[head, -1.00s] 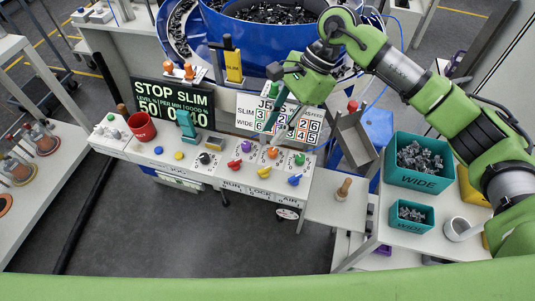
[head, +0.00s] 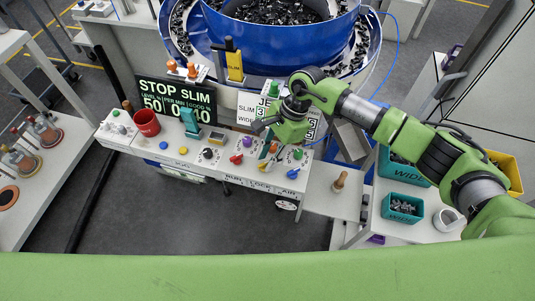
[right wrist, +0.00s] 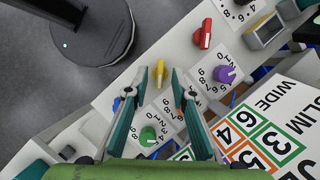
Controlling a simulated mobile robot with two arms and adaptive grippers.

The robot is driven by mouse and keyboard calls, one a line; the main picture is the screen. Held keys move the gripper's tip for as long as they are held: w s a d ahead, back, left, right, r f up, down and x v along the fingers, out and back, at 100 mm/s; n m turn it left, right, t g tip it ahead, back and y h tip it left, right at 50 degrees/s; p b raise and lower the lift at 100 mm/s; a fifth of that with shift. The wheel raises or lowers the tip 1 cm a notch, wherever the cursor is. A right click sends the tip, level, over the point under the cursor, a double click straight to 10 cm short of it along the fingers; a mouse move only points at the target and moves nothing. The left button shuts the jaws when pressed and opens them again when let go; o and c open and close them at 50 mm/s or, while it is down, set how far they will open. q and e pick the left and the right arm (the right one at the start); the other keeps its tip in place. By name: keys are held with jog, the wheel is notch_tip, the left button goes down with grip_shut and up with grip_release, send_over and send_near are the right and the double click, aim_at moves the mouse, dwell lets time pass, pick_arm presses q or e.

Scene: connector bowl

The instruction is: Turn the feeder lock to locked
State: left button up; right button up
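The label "LOCK" on the front edge of the control panel sits below a small yellow knob (head: 263,167), which I take as the feeder lock. In the right wrist view the yellow knob (right wrist: 160,73) shows between and just beyond the fingertips. My right gripper (right wrist: 160,78) is open with nothing held. In the head view the right gripper (head: 268,158) hangs over the panel just by that knob, partly hiding the area around it. Whether a finger touches the knob I cannot tell. My left gripper is not in view.
Close by are a red knob (right wrist: 205,34), a purple knob (right wrist: 227,74), a green knob (right wrist: 148,136) and a partly hidden blue knob (right wrist: 116,103). A number board (right wrist: 262,135) stands behind.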

jog(key=shift+a+f, duration=0.1)
jog(key=shift+f, duration=0.15)
grip_shut()
